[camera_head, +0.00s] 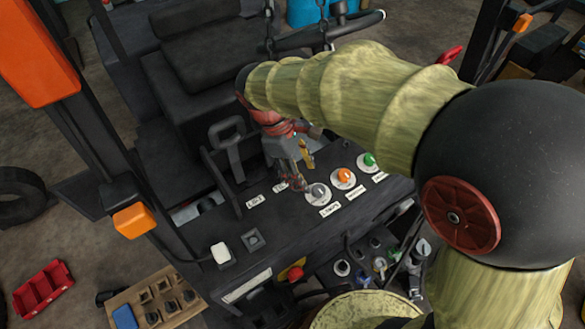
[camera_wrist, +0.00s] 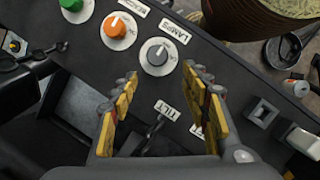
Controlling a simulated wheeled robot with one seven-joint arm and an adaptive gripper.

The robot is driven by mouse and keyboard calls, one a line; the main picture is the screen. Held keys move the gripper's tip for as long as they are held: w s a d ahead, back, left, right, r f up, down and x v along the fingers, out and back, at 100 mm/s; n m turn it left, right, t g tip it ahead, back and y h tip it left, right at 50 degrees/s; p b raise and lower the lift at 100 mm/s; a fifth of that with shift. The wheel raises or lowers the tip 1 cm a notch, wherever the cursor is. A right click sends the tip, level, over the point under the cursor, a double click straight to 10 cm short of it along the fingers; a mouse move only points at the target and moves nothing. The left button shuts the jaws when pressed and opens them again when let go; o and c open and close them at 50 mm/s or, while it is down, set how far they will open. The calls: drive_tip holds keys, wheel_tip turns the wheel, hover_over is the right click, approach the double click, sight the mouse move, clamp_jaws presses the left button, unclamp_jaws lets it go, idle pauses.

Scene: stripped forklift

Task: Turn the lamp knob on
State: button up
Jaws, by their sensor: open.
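The lamp knob (camera_wrist: 158,56) is grey on a round white plate, beside a label reading LAMPS (camera_wrist: 174,31). Its white pointer mark points up and right in the wrist view. The knob (camera_head: 318,193) also shows on the dark console in the head view. My gripper (camera_wrist: 160,78) is open and empty, its two yellow-padded fingers spread toward the knob. The knob lies just beyond the fingertips, roughly centred between them; I see no clear contact. In the head view my gripper (camera_head: 305,172) hangs over the console just behind the knob, partly hidden by my arm.
An orange knob (camera_wrist: 119,30) and a green knob (camera_wrist: 71,4) stand in line beside the lamp knob. A TILT lever slot (camera_wrist: 152,125) lies between my fingers. A white switch (camera_head: 221,253) and a red button (camera_head: 296,273) are on the nearer console.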

sight(319, 189)
drive_tip(key=d+f, duration=0.1)
drive_tip(key=d+f+n, duration=0.1)
drive_tip(key=f, duration=0.1)
drive_tip(key=d+f+n+p, duration=0.1)
drive_tip(key=shift+s+d+f+h, duration=0.2)
drive_tip(key=shift+s+h, duration=0.1)
drive_tip(key=shift+s, duration=0.1)
drive_tip(key=shift+w+d+f, duration=0.1)
drive_tip(key=shift+w+f, duration=0.05)
drive_tip(key=shift+f, duration=0.4)
drive_tip(key=shift+d+f, duration=0.1)
drive_tip(key=c, duration=0.3)
drive_tip(key=c, duration=0.8)
drive_tip(key=shift+c, duration=0.3)
